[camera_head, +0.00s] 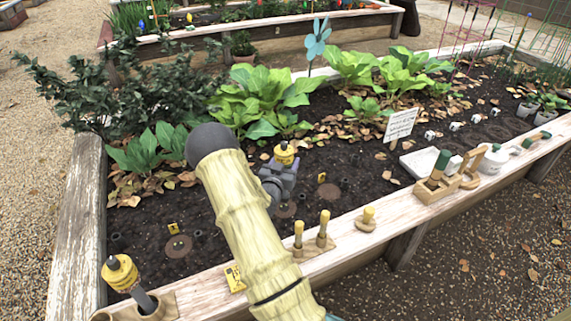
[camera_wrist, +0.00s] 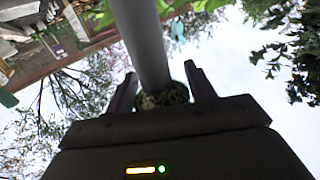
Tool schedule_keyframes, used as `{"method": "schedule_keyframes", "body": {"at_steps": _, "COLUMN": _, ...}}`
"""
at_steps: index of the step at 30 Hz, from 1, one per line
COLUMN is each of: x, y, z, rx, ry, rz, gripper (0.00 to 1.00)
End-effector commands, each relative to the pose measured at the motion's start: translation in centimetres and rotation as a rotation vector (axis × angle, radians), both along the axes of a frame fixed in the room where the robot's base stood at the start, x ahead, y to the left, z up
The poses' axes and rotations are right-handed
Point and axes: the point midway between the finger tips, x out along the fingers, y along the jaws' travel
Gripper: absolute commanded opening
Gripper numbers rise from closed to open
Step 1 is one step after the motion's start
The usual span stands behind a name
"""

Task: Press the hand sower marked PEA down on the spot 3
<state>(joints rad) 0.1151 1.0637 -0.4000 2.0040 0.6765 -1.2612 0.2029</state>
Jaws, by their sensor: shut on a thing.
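My gripper (camera_head: 277,183) is over the soil of the bed and shut on the grey tube of a hand sower (camera_head: 285,153). The sower stands upright, its yellow top with a black mark above the jaws; the marking is too small to read. In the wrist view the grey tube (camera_wrist: 142,40) runs between the two fingers. Brown round spots lie in the soil: one at the left (camera_head: 178,247), one just below the gripper (camera_head: 286,210), one to its right (camera_head: 328,192). Their numbers cannot be read. The sower's lower end is mostly hidden.
A second yellow-topped sower (camera_head: 121,274) stands in a wooden holder at the front left corner. Wooden pegs (camera_head: 324,225), a wooden tool box (camera_head: 437,186) and pots line the front plank. Leafy plants (camera_head: 262,98) and a white sign (camera_head: 400,125) stand behind the gripper.

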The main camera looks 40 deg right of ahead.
Motion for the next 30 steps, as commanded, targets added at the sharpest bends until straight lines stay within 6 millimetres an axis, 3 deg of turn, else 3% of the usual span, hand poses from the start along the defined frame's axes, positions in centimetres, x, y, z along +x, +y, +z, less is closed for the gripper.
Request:
{"method": "schedule_keyframes", "body": {"at_steps": 8, "x": 0.0, "y": 0.0, "z": 2.1, "rx": -0.001, "ry": -0.003, "rz": 0.0, "gripper": 0.32}}
{"method": "schedule_keyframes", "body": {"at_steps": 21, "x": 0.1, "y": 0.1, "z": 2.4, "rx": -0.002, "ry": -0.002, "rz": 0.002, "gripper": 0.32}}
{"method": "schedule_keyframes", "body": {"at_steps": 30, "x": 0.7, "y": 2.1, "z": 5.2, "rx": -0.002, "ry": 0.001, "rz": 0.047, "gripper": 0.32}}
